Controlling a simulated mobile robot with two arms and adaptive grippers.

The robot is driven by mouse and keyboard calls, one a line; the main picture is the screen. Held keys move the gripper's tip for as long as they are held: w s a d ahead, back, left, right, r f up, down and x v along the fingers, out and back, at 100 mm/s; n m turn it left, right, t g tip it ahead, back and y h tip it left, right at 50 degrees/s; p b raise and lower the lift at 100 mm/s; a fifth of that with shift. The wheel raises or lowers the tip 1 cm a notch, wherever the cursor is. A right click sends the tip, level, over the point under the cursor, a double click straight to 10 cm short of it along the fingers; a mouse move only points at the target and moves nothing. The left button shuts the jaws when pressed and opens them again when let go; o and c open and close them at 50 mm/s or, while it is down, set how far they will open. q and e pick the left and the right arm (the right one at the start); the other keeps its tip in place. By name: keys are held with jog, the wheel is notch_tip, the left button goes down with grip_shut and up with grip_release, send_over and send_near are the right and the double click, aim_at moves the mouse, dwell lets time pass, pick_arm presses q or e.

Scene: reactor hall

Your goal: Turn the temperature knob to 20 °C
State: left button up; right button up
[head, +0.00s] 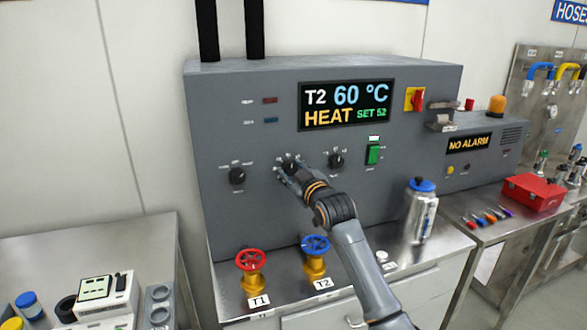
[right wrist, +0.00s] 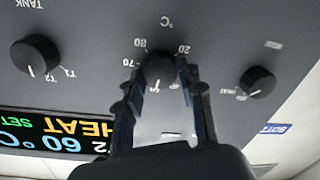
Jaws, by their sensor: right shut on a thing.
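The grey panel has a dark temperature knob (head: 290,164) in the middle of a row of three. In the right wrist view the knob (right wrist: 160,68) sits inside a scale marked 20, 70, 80 and °C; its white pointer mark faces the bottom of the picture, away from the 20. My right gripper (head: 284,172) is shut on this knob, one finger on each side; the fingers also show in the right wrist view (right wrist: 159,75). The display (head: 346,105) reads T2, 60 °C, HEAT, SET 52. My left gripper is not in view.
A selector knob (head: 237,176) is left of it and a tank knob (head: 336,160) right of it. A green switch (head: 373,154) is further right. Below stand a red valve (head: 250,260), a blue valve (head: 315,244) and a metal bottle (head: 420,212).

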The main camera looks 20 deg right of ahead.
jog(key=n+p, duration=0.2)
jog(key=n, duration=0.1)
jog(key=shift+r+n, duration=0.2)
jog(key=shift+n, duration=0.1)
jog(key=n+p, duration=0.2)
jog(key=n, duration=0.1)
jog(key=shift+h, duration=0.3)
jog(key=n+p, duration=0.1)
jog(key=n, duration=0.2)
jog(key=n+p, duration=0.2)
jog(key=n, duration=0.1)
jog(key=shift+a+f+h, duration=0.1)
jog(key=shift+a+h, duration=0.1)
jog(key=shift+h, duration=0.1)
jog(key=n+p, duration=0.1)
jog(key=n, duration=0.2)
jog(key=shift+f+n+p, duration=0.1)
jog(key=shift+n+p, duration=0.2)
jog(key=shift+n, duration=0.1)
jog(key=n+p, duration=0.1)
jog(key=n, duration=0.2)
jog(key=shift+f+h, duration=0.1)
jog(key=shift+h, duration=0.3)
jog(key=n+p, duration=0.2)
jog(key=n, duration=0.2)
jog(key=shift+f+n, duration=0.1)
jog(key=shift+n, duration=0.2)
jog(key=shift+f+n+t+p, duration=0.15)
jog(key=shift+n+t+p, duration=0.2)
jog(key=shift+n, duration=1.05)
